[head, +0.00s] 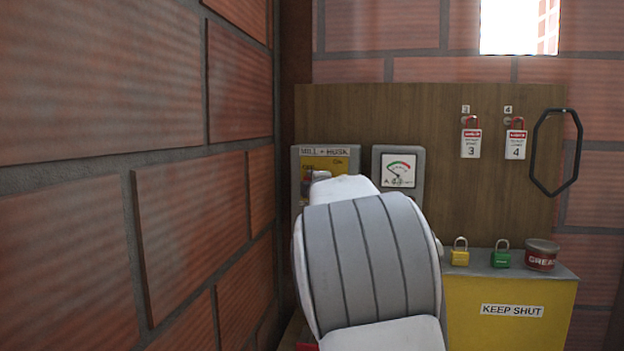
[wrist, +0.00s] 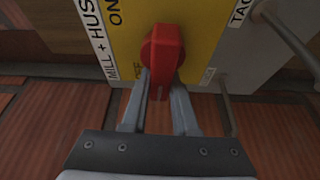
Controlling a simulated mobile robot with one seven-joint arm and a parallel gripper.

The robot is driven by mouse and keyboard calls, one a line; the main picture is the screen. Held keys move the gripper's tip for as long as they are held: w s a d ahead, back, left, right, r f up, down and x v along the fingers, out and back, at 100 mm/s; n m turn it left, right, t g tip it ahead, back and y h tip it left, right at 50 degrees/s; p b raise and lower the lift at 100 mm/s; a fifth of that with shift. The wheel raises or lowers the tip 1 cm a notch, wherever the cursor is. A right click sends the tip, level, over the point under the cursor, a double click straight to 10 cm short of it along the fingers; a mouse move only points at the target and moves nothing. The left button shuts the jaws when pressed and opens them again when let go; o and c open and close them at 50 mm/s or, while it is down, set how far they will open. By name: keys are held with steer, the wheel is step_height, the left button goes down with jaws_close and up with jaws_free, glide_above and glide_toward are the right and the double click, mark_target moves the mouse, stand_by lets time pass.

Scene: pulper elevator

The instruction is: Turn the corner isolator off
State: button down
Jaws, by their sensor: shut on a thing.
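The corner isolator is a grey box with a yellow face (head: 326,163) labelled MILL + HUSK, at the back left beside the brick wall in the head view. OFF and ON are marked on its face; my arm hides its lower part. In the wrist view, the yellow face (wrist: 196,30) bears a red rotary knob (wrist: 163,52), with ON readable to its upper left. My gripper (wrist: 160,92) is shut on the knob's grip bar, one finger on each side. The bar points down toward my palm in that view.
The brick wall (head: 170,170) runs close along the left. A dial meter (head: 398,168) adjoins the isolator on its right. Tagged padlocks hang on the wooden board (head: 430,130). Two padlocks and a grease tin (head: 541,255) stand on a yellow cabinet (head: 500,325).

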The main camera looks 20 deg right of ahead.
steer(key=shift+f+n, duration=0.1)
steer(key=shift+n, duration=0.2)
stand_by(0.4)
steer(key=c, duration=0.7)
jaws_free()
steer(key=shift+b+v, duration=3.65)
steer(key=shift+v, duration=5.1)
steer(key=shift+r, duration=0.25)
